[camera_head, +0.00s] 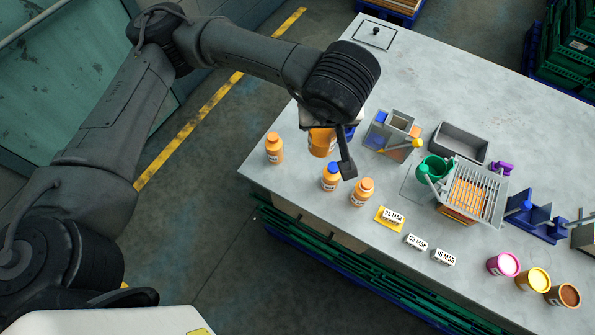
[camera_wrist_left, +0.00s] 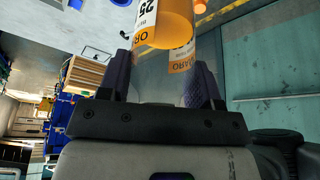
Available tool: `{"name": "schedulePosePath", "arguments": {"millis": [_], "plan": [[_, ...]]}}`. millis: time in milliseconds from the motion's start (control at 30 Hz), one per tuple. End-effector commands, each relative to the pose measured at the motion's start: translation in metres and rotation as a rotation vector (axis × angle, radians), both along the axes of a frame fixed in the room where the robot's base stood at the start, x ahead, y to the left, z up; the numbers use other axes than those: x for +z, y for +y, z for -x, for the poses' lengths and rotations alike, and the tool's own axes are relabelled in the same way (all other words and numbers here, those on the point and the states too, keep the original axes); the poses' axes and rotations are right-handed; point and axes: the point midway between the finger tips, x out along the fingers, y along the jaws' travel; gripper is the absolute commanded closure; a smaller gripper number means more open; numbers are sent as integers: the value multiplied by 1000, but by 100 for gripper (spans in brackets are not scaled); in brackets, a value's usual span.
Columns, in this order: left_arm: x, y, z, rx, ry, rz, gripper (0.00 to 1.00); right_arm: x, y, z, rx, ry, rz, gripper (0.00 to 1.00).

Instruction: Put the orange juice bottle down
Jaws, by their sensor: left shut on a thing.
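My left gripper (camera_head: 334,138) hangs over the near left part of the table in the head view. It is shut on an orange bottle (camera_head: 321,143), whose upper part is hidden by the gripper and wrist. In the left wrist view, the orange bottle (camera_wrist_left: 163,22) with a white printed label shows between the two dark fingers of the gripper (camera_wrist_left: 162,78). Whether the bottle touches the table cannot be told. My right gripper is not in view.
Nearby on the grey table (camera_head: 440,85) stand an orange bottle (camera_head: 274,149), a blue-capped orange bottle (camera_head: 331,177) and another orange bottle (camera_head: 362,192). Date blocks (camera_head: 416,242), a slatted rack (camera_head: 472,193), a grey tray (camera_head: 461,143) and coloured cups (camera_head: 503,265) lie to the right.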

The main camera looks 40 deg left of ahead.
Motion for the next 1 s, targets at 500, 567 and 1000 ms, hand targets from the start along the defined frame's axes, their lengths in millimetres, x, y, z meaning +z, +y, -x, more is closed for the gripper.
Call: {"name": "schedulePosePath", "arguments": {"millis": [500, 567, 1000], "plan": [[-75, 26, -22, 1285, 8, -6, 76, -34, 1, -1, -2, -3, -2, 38], [-86, 30, -24, 1472, 10, -7, 76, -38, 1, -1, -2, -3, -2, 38], [-155, 59, -30, 2611, 10, -11, 76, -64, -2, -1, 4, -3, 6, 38]]}}
